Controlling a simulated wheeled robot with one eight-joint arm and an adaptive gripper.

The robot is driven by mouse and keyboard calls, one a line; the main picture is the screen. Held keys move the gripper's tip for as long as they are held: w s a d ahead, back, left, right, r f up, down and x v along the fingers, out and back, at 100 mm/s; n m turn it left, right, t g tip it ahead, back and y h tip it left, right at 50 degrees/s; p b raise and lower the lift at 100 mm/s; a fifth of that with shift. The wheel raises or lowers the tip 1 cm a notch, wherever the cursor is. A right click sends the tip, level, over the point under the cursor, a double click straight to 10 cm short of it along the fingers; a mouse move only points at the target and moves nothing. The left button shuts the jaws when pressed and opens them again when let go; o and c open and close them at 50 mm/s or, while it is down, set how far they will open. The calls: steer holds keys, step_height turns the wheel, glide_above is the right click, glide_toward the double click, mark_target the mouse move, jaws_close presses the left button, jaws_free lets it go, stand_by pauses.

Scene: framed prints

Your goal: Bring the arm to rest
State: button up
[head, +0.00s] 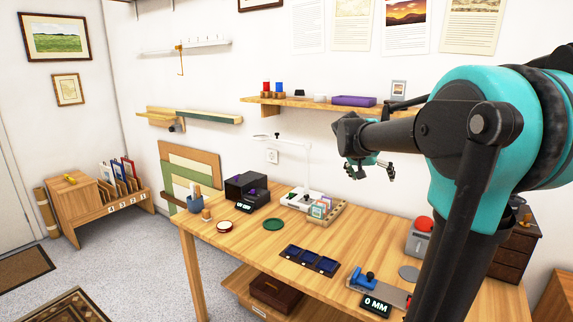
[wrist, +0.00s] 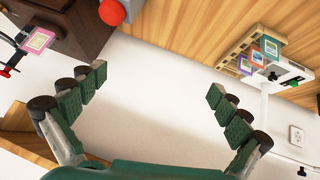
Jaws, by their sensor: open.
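My gripper (head: 372,172) hangs in the air above the back right part of the wooden workbench (head: 240,240), in front of the white wall. My teal and black arm reaches in from the right side of the head view and hides part of the bench and wall. In the wrist view the two green-padded fingers of my gripper (wrist: 160,98) are spread wide apart. Nothing is between them but the view of the white wall. The gripper touches nothing that I can see.
A wall shelf (head: 300,104) with a purple tray (head: 354,100) is close behind my gripper. The bench below holds a white lamp (head: 300,195), a rack of small prints (head: 322,210), dark blue trays (head: 310,260), a red-topped device (head: 421,238) and a dark drawer box (head: 513,250).

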steer(key=s+a+f+n+y, duration=0.3)
steer(key=s+a+f, duration=0.2)
steer(key=s+f, duration=0.8)
steer(key=s+a+f+n+g+y, duration=0.1)
steer(key=s+a+f+n+y, duration=0.2)
steer(key=s+f, duration=1)
steer(key=shift+s+a, duration=0.95)
steer(key=shift+a, duration=0.05)
